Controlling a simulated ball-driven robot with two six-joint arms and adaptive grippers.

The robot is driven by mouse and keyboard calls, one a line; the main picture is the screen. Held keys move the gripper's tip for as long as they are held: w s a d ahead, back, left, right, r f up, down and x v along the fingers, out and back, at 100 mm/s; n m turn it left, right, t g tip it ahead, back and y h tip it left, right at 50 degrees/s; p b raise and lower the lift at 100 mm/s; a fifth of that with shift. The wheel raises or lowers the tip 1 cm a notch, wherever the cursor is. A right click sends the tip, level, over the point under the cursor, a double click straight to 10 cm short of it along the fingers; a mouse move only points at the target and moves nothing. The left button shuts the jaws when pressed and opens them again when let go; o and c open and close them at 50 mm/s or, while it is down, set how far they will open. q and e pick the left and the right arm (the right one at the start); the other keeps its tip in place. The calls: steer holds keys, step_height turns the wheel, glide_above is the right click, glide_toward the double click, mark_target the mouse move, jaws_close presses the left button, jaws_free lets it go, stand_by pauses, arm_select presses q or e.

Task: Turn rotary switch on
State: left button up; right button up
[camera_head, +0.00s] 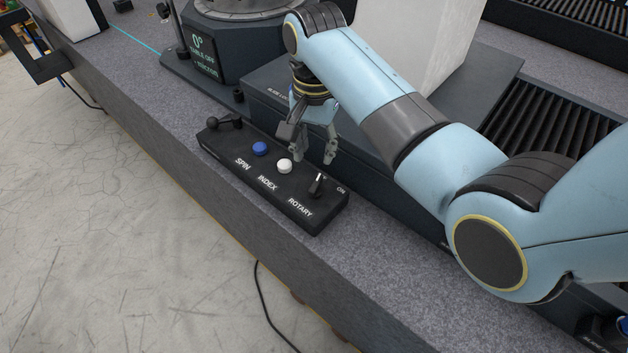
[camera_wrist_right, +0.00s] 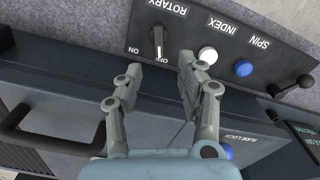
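The rotary switch (camera_head: 316,187) is a black knob with a white pointer line at the right end of the black control box (camera_head: 222,148). In the right wrist view the rotary switch (camera_wrist_right: 158,38) has its pointer end towards the OFF mark, with ON printed beside it. My right gripper (camera_head: 314,156) is open and empty, above the back edge of the box, behind the white button and the switch. In the right wrist view the gripper's fingertips (camera_wrist_right: 160,67) are spread apart just short of the knob, not touching it. My left gripper is not in view.
The same box carries a blue SPIN button (camera_head: 260,148), a white INDEX button (camera_head: 284,166) and a black lever (camera_head: 224,123). A dark machine base (camera_head: 268,84) and a round table unit with a display (camera_head: 204,57) stand behind. The granite bed's front strip (camera_head: 400,275) is clear.

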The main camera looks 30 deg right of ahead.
mark_target(315, 185)
steer(key=f, duration=0.5)
steer(key=f+b, duration=0.1)
steer(key=f, duration=0.4)
steer(key=shift+s+a, duration=0.1)
steer(key=shift+s, duration=0.1)
jaws_close()
